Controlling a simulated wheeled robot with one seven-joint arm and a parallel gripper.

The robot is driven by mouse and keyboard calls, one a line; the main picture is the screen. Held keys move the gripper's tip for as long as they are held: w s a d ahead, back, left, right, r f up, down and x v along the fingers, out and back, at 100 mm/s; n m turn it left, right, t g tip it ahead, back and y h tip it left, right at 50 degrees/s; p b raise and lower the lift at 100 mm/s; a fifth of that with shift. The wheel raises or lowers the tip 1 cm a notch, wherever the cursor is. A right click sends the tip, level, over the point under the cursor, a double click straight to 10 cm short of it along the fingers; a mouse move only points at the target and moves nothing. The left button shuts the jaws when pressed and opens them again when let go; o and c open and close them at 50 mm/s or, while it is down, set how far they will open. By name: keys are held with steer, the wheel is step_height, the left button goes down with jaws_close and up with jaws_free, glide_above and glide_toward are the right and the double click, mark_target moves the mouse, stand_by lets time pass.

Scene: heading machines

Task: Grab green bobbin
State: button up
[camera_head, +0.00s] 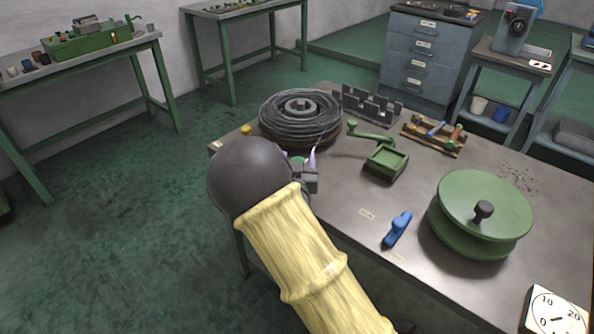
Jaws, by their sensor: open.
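A small green round piece (297,160), which looks like the green bobbin, is at the near edge of the grey worktable (335,205), partly hidden by my arm and gripper. My gripper (307,168) is open, right beside this green piece. I cannot tell whether the piece is between the fingers or whether they touch it. My dark wrist ball and yellow sleeved arm cover the table edge below it.
A coil of dark wire (300,118) lies just behind my gripper. A small yellow piece (246,129) is to its left. A green tray with a handle (385,162), a blue tool (397,229) and a big green reel (482,210) stand to the right. The table middle is mostly clear.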

stand_by(0.5)
steer(key=c, duration=1.1)
step_height(320, 180, up, 10)
steer(key=shift+p, duration=0.45)
